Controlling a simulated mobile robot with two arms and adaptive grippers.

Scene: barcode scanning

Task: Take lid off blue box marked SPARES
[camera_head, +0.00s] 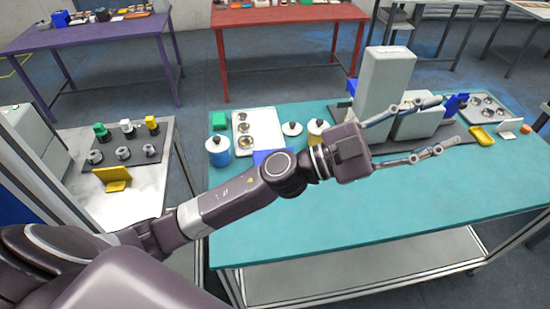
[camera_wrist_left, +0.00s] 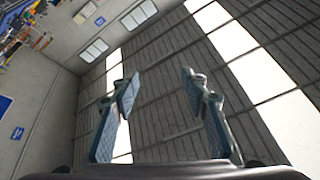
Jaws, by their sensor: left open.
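A blue object (camera_head: 262,156), maybe the blue box, lies on the teal table (camera_head: 330,225) and is partly hidden behind my left arm. No SPARES marking can be read, and its lid cannot be made out. My left gripper (camera_head: 449,121) is open and empty, over the right part of the table, its fingers pointing right. It is well to the right of the blue object. The left wrist view shows both fingers (camera_wrist_left: 160,88) apart with nothing between them, facing the ceiling and wall. My right gripper is not in view.
A blue jar (camera_head: 218,152) with a white lid and a tray of round parts (camera_head: 257,133) stand at the table's left. A tall grey-green machine (camera_head: 385,75) stands behind my gripper. Yellow pieces (camera_head: 481,136) lie at right. The table's front is clear.

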